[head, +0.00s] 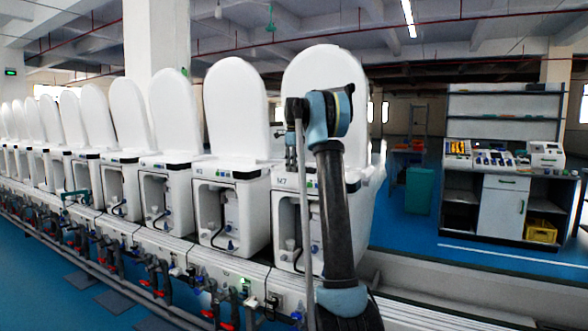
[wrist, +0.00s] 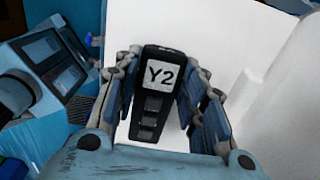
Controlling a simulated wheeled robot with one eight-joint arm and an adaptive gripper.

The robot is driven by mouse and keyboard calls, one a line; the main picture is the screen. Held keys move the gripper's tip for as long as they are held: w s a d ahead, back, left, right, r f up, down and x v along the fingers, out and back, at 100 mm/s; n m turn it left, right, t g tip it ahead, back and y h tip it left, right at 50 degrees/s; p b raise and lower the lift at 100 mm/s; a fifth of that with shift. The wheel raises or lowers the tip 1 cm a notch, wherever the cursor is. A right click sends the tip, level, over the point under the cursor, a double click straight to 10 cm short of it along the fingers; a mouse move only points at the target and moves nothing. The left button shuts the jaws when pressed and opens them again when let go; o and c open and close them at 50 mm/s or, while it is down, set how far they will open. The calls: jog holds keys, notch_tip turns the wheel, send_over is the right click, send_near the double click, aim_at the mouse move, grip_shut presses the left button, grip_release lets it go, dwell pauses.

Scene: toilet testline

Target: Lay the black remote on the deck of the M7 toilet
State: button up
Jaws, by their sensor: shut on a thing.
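The M7 toilet (head: 284,222) is the nearest in the row in the head view, with its label on the front and its white lid (head: 318,72) raised. My gripper (head: 291,158) hangs fingers-down at the front of its deck, and my arm hides part of the toilet. In the wrist view my gripper (wrist: 160,70) is shut on the black remote (wrist: 148,118), with fingers on both of its long sides. The remote has a white Y2 label and several buttons. A white surface lies behind it; I cannot tell whether they touch.
More white toilets (head: 232,195) with raised lids stand close on the left. Pipes and valves (head: 150,285) run along the line's base. A workbench (head: 505,190) with devices and a green bin (head: 420,188) stand at the right. Blue floor lies between.

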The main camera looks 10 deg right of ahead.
jog(key=o, duration=1.1)
notch_tip(320, 180, up, 12)
jog(key=shift+r, duration=0.1)
jog(key=shift+s, duration=0.1)
